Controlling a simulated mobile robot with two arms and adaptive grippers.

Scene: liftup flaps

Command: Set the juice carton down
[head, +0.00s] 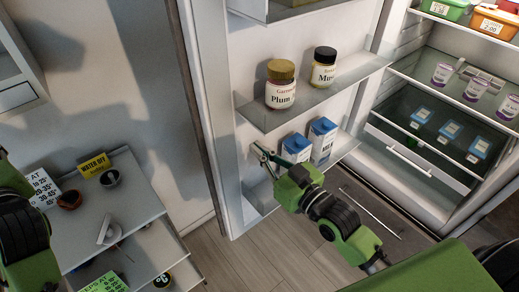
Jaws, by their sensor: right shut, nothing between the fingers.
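Two blue-and-white juice cartons stand side by side on the lower shelf of the open fridge door, a left one (296,147) and a right one (322,138). Both look upright. My right gripper (262,154) is just left of the left carton, at the lower door shelf (345,145). It is shut and holds nothing. My right wrist hides the lower part of the left carton. I cannot tell whether the gripper touches that carton. Of my left arm only green and black links show at the left edge; its gripper is out of view.
A plum jar (281,88) and a mustard jar (324,68) stand on the door shelf above (300,105). The fridge interior at right holds cups (474,88) and a drawer (415,160). A small cabinet (140,205) with bowls stands at lower left.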

